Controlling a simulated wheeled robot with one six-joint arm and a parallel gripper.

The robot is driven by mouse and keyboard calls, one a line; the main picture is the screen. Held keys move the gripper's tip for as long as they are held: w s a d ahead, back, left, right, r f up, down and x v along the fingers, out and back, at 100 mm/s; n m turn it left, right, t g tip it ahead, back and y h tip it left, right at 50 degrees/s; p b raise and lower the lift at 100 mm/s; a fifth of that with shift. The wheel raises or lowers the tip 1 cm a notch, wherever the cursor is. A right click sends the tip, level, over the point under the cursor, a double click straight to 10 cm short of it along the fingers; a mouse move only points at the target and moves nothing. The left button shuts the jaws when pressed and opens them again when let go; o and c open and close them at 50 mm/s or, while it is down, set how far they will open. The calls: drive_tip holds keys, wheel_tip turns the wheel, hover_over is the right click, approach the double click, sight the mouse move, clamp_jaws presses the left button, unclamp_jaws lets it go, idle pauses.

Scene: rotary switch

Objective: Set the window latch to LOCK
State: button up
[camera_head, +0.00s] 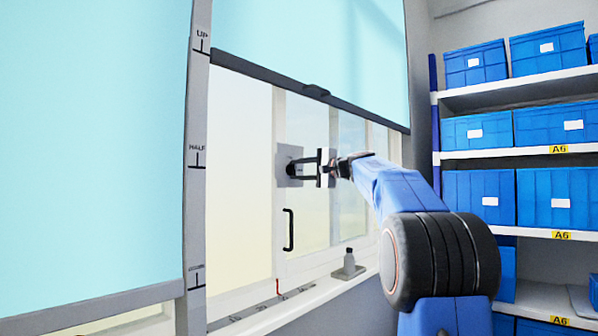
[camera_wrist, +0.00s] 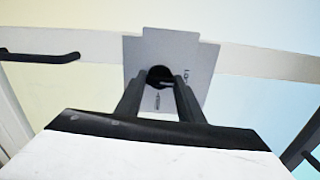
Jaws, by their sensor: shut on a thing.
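The window latch has a grey plate (camera_head: 284,152) on the white window frame, also seen in the wrist view (camera_wrist: 200,52). Its dark round knob (camera_wrist: 160,73) sits at the plate's middle. My gripper (camera_head: 292,168) reaches the plate from the right in the head view. In the wrist view its two black fingers (camera_wrist: 160,88) are shut on the knob, one on each side. The fingers hide part of the knob, so I cannot tell its setting for sure.
A black window handle (camera_head: 288,230) is below the latch. A light blue blind with a dark bottom bar (camera_head: 290,82) hangs above. A small grey bottle-like object (camera_head: 348,265) stands on the sill (camera_head: 300,305). Shelves with blue bins (camera_head: 478,195) stand at right.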

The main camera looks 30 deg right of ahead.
drive_tip(key=shift+n, duration=0.4)
drive_tip(key=o, duration=1.1)
drive_tip(key=shift+c, duration=0.2)
drive_tip(key=v, duration=1.7)
drive_tip(key=shift+s, duration=0.2)
